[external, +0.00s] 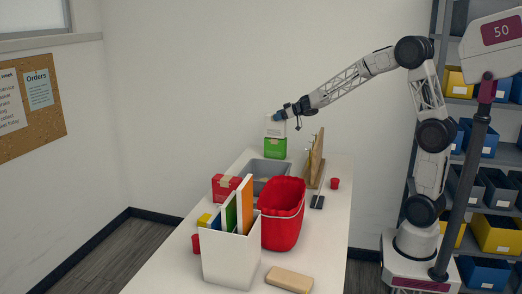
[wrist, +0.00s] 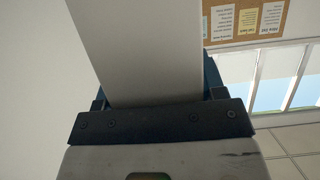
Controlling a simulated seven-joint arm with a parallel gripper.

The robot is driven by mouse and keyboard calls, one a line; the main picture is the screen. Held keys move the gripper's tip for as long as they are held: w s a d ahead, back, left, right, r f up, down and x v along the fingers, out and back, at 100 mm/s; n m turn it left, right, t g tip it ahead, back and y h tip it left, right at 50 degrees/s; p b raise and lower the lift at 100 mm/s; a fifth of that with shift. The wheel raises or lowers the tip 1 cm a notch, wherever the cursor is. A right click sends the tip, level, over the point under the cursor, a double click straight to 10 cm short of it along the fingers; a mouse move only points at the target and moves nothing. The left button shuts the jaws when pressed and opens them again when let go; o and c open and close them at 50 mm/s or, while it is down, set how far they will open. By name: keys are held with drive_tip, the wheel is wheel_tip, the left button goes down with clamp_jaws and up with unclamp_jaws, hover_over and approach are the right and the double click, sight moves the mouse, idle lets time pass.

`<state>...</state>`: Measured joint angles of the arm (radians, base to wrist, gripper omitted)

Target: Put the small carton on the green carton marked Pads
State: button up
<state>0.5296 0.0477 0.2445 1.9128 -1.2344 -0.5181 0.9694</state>
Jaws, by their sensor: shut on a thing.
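The small carton (external: 275,128) is pale grey-white and is at my gripper, right over the green carton (external: 275,148) at the far end of the table. In the external view its lower edge meets the top of the green carton; whether it rests there or hangs just above I cannot tell. My gripper (external: 282,116) is shut on the small carton, coming from the right. In the wrist view the small carton (wrist: 148,50) fills the space between the fingers of my gripper (wrist: 155,92). The writing on the green carton is too small to read.
A grey bin (external: 270,168), a red carton (external: 225,187), a red bucket (external: 283,215) and a white file holder (external: 231,262) with folders stand nearer on the table (external: 165,275). A wooden rack (external: 316,160) stands right of the green carton. A wooden block (external: 289,280) lies in front.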

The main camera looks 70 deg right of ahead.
drive_tip(key=shift+f, duration=0.35)
drive_tip(key=o, duration=1.5)
drive_tip(key=shift+c, duration=0.2)
drive_tip(key=shift+s, duration=0.1)
drive_tip(key=shift+s+r, duration=0.25)
drive_tip(key=v, duration=1.1)
drive_tip(key=shift+s, duration=0.15)
drive_tip(key=shift+r, duration=0.1)
